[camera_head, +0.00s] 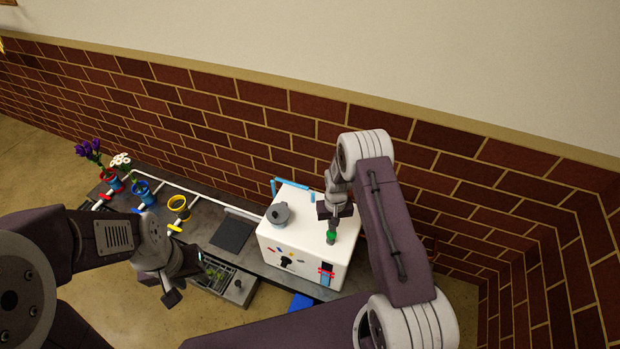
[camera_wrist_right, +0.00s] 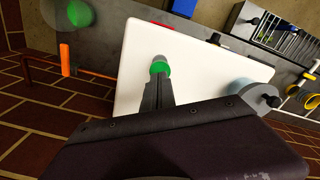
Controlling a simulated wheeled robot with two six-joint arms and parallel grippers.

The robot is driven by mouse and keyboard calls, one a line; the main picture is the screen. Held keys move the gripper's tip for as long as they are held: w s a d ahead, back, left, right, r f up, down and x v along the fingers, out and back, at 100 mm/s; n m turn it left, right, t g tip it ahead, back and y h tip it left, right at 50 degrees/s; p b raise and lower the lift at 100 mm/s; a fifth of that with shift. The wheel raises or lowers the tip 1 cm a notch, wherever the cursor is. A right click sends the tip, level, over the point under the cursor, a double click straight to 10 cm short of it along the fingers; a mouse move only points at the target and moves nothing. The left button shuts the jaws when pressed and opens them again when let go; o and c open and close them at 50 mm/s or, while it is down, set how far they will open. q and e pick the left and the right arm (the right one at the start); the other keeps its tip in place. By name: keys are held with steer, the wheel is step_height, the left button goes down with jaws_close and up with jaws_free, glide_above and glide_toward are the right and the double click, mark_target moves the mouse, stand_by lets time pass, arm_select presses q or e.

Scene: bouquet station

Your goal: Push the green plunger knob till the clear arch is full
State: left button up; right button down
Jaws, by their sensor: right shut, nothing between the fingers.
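The green plunger knob (camera_head: 331,238) stands on top of a white box (camera_head: 345,254), near its right side. It also shows in the right wrist view (camera_wrist_right: 159,68). My right gripper (camera_head: 333,222) is shut and empty, pointing down with its fingertips at the knob; whether they touch it I cannot tell. Its closed fingers show in the right wrist view (camera_wrist_right: 157,88). My left gripper (camera_head: 184,281) looks open and empty, low in front of the table. I cannot make out the clear arch or how full it is.
A grey lidded knob (camera_head: 281,213) stands on the box's left part. A dark pad (camera_head: 232,234) and a slotted rack (camera_head: 215,275) lie to the left. A yellow ring (camera_head: 179,207) and flowers in red and blue holders stand farther left. A brick wall is close behind.

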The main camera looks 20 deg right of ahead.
stand_by(0.3)
step_height(320, 180, up, 9)
steer(key=p, duration=0.7)
steer(key=shift+f, duration=0.1)
steer(key=shift+p, duration=0.3)
